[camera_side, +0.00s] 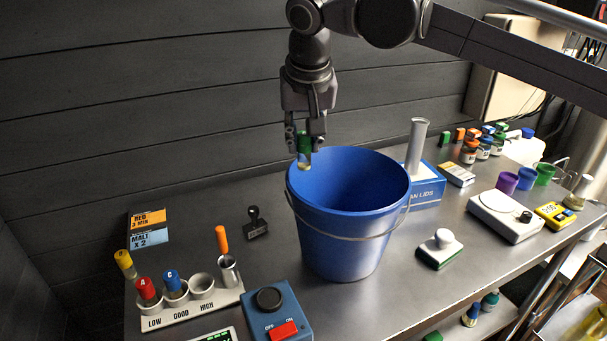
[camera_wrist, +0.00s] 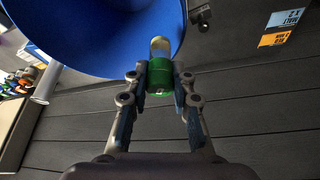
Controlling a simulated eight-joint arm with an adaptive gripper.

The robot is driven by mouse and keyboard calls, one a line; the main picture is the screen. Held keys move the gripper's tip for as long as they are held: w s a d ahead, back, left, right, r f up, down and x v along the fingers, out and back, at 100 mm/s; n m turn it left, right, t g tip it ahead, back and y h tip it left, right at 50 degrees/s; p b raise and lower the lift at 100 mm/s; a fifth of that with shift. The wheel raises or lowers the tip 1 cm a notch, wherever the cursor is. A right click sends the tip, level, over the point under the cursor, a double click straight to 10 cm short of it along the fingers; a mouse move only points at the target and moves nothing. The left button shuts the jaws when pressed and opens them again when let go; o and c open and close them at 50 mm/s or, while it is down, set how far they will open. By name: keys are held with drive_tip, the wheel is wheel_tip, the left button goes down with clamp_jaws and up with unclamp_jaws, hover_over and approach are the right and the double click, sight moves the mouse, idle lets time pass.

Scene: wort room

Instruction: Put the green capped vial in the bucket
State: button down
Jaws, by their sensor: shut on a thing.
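My gripper (camera_side: 305,141) is shut on the green capped vial (camera_side: 304,158), with a finger on each side of the green cap. The vial hangs upright with its clear end down, beside the far left part of the bucket's rim. The blue bucket (camera_side: 350,245) stands upright on the metal table, and its open mouth faces up. In the wrist view the vial (camera_wrist: 159,75) sits between the fingertips of my gripper (camera_wrist: 158,80), and its clear end overlaps the edge of the blue bucket (camera_wrist: 110,40). I cannot tell whether the vial is inside the rim.
A rack (camera_side: 190,311) with red and blue capped vials stands at the front left, near a blue switch box (camera_side: 276,315). A blue box (camera_side: 427,187) and a glass cylinder (camera_side: 416,148) stand behind the bucket.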

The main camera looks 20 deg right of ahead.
drive_tip(key=w+d+f+m+h, duration=0.1)
drive_tip(key=d+f+m, duration=0.1)
drive_tip(key=d, duration=0.4)
drive_tip(key=w+d+f+m, duration=0.1)
drive_tip(key=d+f, duration=0.2)
drive_tip(key=d, duration=0.3)
drive_tip(key=shift+g, duration=0.4)
wheel_tip(320, 180, down, 17)
drive_tip(key=shift+f, duration=0.1)
drive_tip(key=shift+f, duration=0.15)
drive_tip(key=c, duration=1.1)
unclamp_jaws()
drive_tip(key=r, duration=0.6)
drive_tip(key=s+r, duration=0.1)
drive_tip(key=r, duration=0.3)
drive_tip(key=shift+a, duration=0.35)
drive_tip(key=shift+r, duration=0.15)
